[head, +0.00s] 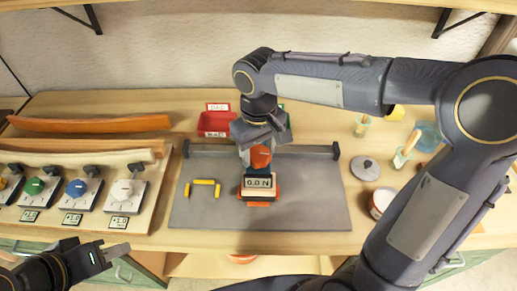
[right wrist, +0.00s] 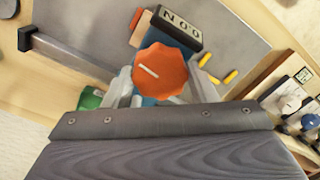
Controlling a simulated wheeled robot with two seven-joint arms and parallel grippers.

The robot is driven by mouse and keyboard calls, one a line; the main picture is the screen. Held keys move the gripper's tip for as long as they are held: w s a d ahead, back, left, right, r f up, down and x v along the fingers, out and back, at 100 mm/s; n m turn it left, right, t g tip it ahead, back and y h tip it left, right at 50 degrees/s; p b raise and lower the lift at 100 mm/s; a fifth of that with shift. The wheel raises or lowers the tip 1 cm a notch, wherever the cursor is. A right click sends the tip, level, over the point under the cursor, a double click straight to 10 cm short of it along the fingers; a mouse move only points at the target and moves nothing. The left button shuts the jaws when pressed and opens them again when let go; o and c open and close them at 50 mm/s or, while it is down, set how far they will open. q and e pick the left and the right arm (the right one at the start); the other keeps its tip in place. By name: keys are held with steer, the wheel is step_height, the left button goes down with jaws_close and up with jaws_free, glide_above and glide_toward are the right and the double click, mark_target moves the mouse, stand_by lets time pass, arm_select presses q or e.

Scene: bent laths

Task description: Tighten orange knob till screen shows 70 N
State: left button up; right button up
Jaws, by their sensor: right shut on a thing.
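The orange knob (head: 260,157) sits just behind the small screen (head: 259,183) on the grey plate (head: 315,210). The screen appears to read 0.0 N, though its digits are small. My right gripper (head: 255,150) reaches down over the knob from behind. In the right wrist view the orange knob (right wrist: 160,72), with a pale line on its face, sits between my right gripper's fingers (right wrist: 162,88), which are shut on it. The screen (right wrist: 180,28) appears there turned over. My left gripper (head: 112,251) is low at the left, away from the knob; its jaw opening is unclear.
Several dial boxes with white (head: 122,190), blue (head: 76,188) and green (head: 35,187) knobs stand at left, before bent laths (head: 90,125). A red bin (head: 215,123) stands behind the plate's dark bar (head: 310,151). Yellow pieces (head: 203,182) lie on the plate. A round lid (head: 364,168) is at right.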

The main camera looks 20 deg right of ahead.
steer(key=m, duration=0.4)
steer(key=shift+m, duration=0.3)
steer(key=m, duration=0.3)
steer(key=shift+m, duration=0.3)
steer(key=m, duration=0.3)
steer(key=shift+m, duration=0.3)
steer(key=m, duration=0.3)
steer(key=shift+r+m, duration=0.1)
steer(key=shift+m, duration=0.2)
steer(key=m, duration=0.3)
steer(key=shift+m, duration=0.4)
steer(key=m, duration=0.3)
steer(key=shift+m, duration=0.3)
steer(key=m, duration=0.3)
steer(key=shift+p, duration=0.35)
steer(key=shift+m+p, duration=0.3)
steer(key=shift+m, duration=1.9)
